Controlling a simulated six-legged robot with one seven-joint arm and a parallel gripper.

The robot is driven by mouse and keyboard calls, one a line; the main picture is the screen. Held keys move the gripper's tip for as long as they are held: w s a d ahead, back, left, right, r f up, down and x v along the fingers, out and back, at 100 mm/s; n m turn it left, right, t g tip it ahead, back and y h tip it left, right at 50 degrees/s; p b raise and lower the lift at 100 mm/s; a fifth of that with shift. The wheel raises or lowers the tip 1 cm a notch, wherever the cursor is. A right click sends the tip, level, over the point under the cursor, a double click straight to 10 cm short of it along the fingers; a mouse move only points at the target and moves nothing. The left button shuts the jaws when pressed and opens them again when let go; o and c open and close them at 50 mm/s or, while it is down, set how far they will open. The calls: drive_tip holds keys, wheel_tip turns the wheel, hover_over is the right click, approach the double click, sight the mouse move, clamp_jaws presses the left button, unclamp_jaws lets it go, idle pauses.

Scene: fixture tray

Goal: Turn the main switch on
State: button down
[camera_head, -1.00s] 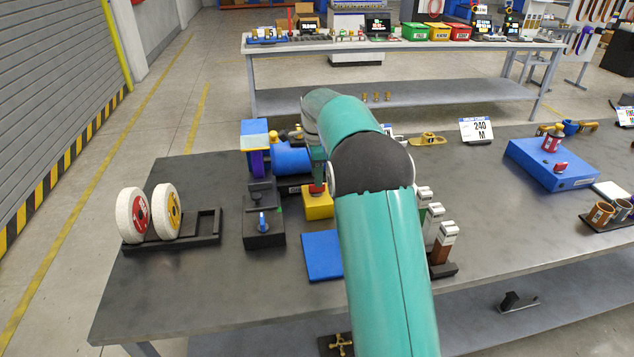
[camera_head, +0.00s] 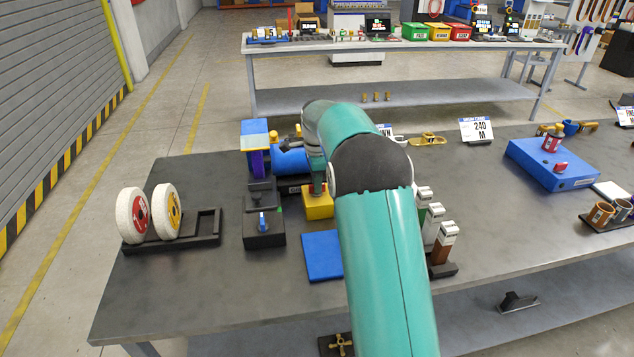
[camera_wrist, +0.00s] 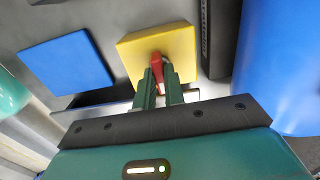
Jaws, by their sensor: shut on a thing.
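The main switch appears to be the yellow box (camera_head: 318,206) with a red handle on top, standing on the grey table among other fixtures. In the wrist view the yellow box (camera_wrist: 168,50) is just ahead of my gripper. My gripper (camera_wrist: 160,85) has its green fingers on either side of the red handle (camera_wrist: 162,67) and is shut on it. In the head view my gripper (camera_head: 318,186) comes down onto the box from above, and my arm hides part of it. The handle's exact turn angle is hard to tell.
A blue plate (camera_head: 321,256) lies in front of the yellow box. A black box with a blue lever (camera_head: 262,226) stands to its left, and a blue cylinder (camera_head: 290,160) is behind. A rack of white-topped blocks (camera_head: 440,238) is to the right.

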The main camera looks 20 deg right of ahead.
drive_tip(key=n, duration=0.4)
drive_tip(key=shift+n, duration=0.4)
drive_tip(key=n, duration=0.4)
drive_tip(key=shift+n, duration=0.3)
drive_tip(key=n, duration=0.4)
drive_tip(key=shift+r+n, duration=0.1)
drive_tip(key=shift+n, duration=2.1)
drive_tip(key=c, duration=1.5)
unclamp_jaws()
